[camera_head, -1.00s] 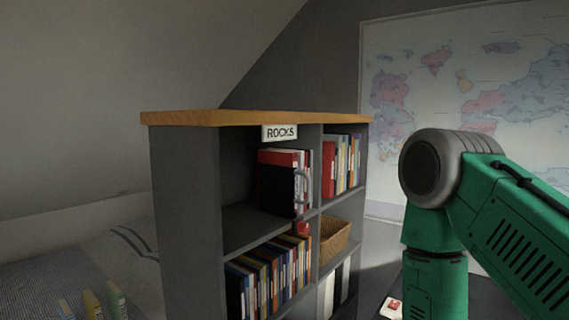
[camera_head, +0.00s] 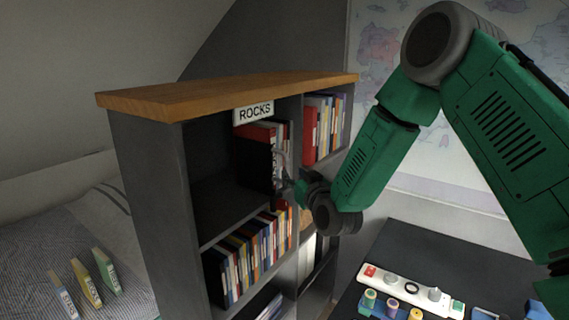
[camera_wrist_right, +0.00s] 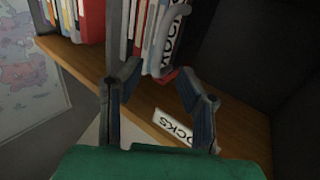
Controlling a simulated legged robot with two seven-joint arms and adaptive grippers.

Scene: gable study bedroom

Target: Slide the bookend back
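The black bookend (camera_head: 254,162) stands upright at the left of a short row of books in the upper left compartment of the grey bookcase (camera_head: 155,190). A grey curved handle (camera_head: 279,160) is on its front side. The handle also shows in the right wrist view (camera_wrist_right: 186,14), beyond the fingertips. My right gripper (camera_head: 285,186) is in front of this compartment, close to the handle. In the right wrist view its two fingers (camera_wrist_right: 157,78) are spread with nothing visibly clamped between them. Contact with the handle cannot be told. My left gripper is not in view.
A ROCKS sign (camera_head: 254,111) hangs at the bookcase's top edge. Books (camera_head: 323,128) fill the upper right compartment, with more books (camera_head: 245,255) below. A dark desk (camera_head: 400,245) with a power strip (camera_head: 408,288) stands at right. The upper left compartment has free room at left.

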